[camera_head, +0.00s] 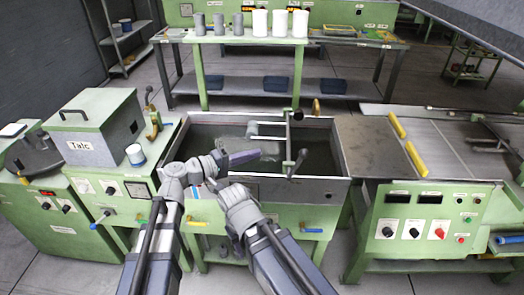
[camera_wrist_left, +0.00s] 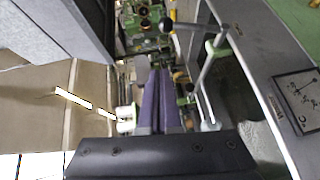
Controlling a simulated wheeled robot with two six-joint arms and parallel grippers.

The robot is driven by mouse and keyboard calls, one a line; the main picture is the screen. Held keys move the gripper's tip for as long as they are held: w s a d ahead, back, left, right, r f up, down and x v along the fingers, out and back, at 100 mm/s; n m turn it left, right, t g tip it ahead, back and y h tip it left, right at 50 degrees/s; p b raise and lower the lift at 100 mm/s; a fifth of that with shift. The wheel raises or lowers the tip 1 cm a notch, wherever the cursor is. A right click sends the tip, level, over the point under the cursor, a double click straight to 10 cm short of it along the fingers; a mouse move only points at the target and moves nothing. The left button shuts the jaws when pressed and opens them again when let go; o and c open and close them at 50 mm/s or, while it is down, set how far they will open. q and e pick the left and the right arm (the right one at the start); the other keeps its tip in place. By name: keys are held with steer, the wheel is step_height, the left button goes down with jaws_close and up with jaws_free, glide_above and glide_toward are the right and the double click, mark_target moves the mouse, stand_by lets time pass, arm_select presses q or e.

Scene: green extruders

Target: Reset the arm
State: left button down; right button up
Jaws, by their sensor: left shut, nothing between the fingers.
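My left gripper (camera_head: 243,157) is over the left part of the open water trough (camera_head: 335,192), its purple fingers pointing right. In the left wrist view the two fingers (camera_wrist_left: 160,100) lie side by side, shut with nothing between them. My right arm comes up from the bottom middle, and its wrist is close to my left wrist, in front of the trough. I cannot make out the fingers of my right gripper.
A metal frame with a lever (camera_head: 292,165) stands over the trough. A talc box (camera_head: 95,125) and a white cup (camera_head: 136,155) are on the left. A control panel (camera_head: 425,225) is at right. Grey and white cylinders (camera_head: 260,22) stand on the back table.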

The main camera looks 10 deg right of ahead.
arm_select(q)
steer(key=shift+s+a, duration=0.1)
steer(key=shift+a, duration=0.25)
steer(key=s+a+f+m+g+y, duration=0.1)
steer(key=s+a+f+g+y, duration=0.1)
steer(key=s+a+f+y, duration=0.5)
steer(key=s+a+f+m+g+y, duration=0.15)
steer(key=a+f+y, duration=0.35)
steer(key=a+f, duration=0.6)
steer(key=s+a+f+y, duration=0.2)
steer(key=s+a+y, duration=0.15)
steer(key=a, duration=0.55)
steer(key=s+d+m+g+y, duration=0.1)
steer(key=s+d+m, duration=0.3)
steer(key=d, duration=0.6)
steer(key=shift+s+d+r+g+y, duration=0.2)
steer(key=shift+s+d+g+y, duration=0.2)
steer(key=shift+s, duration=0.3)
